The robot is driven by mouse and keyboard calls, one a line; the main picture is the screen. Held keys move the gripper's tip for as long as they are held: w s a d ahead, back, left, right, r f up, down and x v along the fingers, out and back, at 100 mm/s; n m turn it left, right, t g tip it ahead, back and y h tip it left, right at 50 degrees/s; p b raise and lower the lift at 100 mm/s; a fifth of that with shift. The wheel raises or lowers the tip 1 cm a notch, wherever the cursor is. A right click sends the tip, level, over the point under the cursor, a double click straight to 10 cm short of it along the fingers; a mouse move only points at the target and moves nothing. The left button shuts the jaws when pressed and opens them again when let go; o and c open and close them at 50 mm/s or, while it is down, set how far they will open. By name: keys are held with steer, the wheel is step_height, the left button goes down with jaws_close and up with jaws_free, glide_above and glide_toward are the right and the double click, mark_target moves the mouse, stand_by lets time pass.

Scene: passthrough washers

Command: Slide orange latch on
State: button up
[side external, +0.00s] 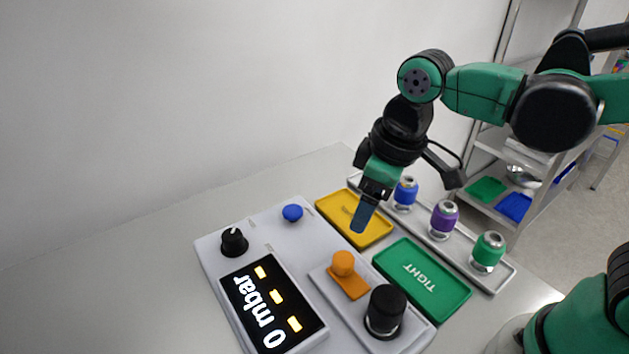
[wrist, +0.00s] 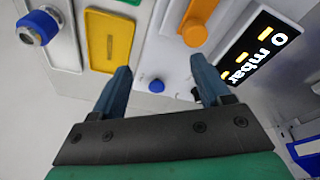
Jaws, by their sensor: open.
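The orange latch (side external: 343,264) is a round orange knob on an orange plate, set in a raised light panel on the grey control box (side external: 265,225). In the wrist view the orange latch (wrist: 194,34) shows above the right finger, near the display. My gripper (side external: 360,225) hangs above the yellow tray, to the upper right of the latch in the side view and apart from it. In the wrist view my gripper (wrist: 162,78) has its two blue fingers spread wide, with nothing between them.
A black display (side external: 270,305) reads 0 mbar. A black knob (side external: 385,310), a small dial (side external: 234,242) and a blue button (side external: 292,212) stand on the box. Beside it lie a yellow tray (side external: 330,205), a green TIGHT tray (side external: 422,280) and a rack with blue, purple and green fittings (side external: 445,215).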

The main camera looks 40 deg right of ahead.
mark_target(344, 258)
steer(key=a+n, duration=0.1)
steer(key=a+g, duration=0.1)
steer(key=a+n, duration=0.1)
steer(key=shift+s+a+f+n+g+h, duration=0.2)
steer(key=shift+f+n+g+h, duration=0.1)
steer(key=shift+f+g, duration=0.1)
steer(key=shift+s+a+f+n+g, duration=0.1)
steer(key=shift+a+f+n+g, duration=0.2)
steer(key=shift+a, duration=0.15)
steer(key=shift+f, duration=2.65)
jaws_close()
